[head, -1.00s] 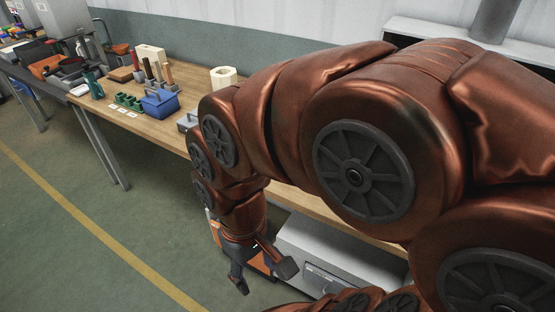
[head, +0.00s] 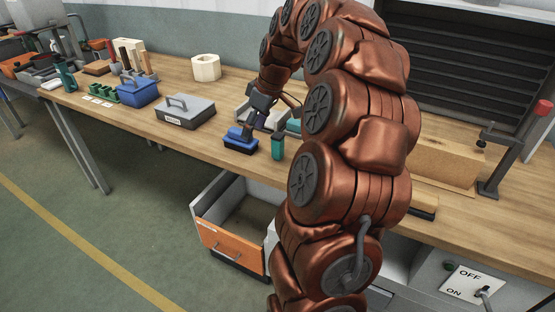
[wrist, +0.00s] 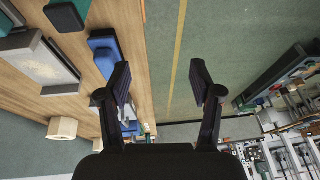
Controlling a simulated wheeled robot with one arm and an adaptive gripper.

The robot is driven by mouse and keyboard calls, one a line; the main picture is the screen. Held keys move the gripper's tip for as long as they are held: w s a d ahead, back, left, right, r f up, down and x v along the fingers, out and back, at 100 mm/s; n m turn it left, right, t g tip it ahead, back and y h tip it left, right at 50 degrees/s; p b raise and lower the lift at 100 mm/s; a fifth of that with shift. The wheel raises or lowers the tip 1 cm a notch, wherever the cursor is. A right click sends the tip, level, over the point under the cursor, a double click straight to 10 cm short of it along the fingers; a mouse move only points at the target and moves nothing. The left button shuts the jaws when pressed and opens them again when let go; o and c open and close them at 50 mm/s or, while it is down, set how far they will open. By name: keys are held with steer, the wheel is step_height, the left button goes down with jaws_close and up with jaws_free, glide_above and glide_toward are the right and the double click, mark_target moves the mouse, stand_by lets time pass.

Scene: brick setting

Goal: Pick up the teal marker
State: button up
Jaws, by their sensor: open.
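A teal upright piece (head: 277,146), which looks like the marker, stands near the bench's front edge in the head view. My gripper (head: 258,122) is above the bench, up and slightly left of it, with its fingers partly hidden against dark things. In the wrist view my gripper (wrist: 160,82) is open, with its fingers wide apart and nothing between them. The wrist view looks past the bench edge to the floor. I cannot clearly make out the marker there; a dark piece (wrist: 65,15) at the top left may be it.
An orange-fronted drawer (head: 230,249) is open below.

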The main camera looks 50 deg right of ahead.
steer(key=h+b, duration=0.1)
steer(key=b, duration=0.1)
glide_toward(281, 136)
steer(key=shift+t, duration=0.4)
steer(key=x, duration=0.5)
steer(key=shift+s, duration=0.1)
steer(key=shift+d+f, duration=0.2)
steer(key=shift+d, duration=0.05)
steer(key=shift+a+p+x, duration=0.15)
steer(key=shift+p+x, duration=0.45)
steer(key=shift+x, duration=1.25)
steer(key=shift+a+p+x, duration=0.15)
steer(key=shift+p+x, duration=0.45)
steer(key=shift+x, duration=1.25)
steer(key=shift+s, duration=0.1)
steer(key=shift+c, duration=0.3)
jaws_close()
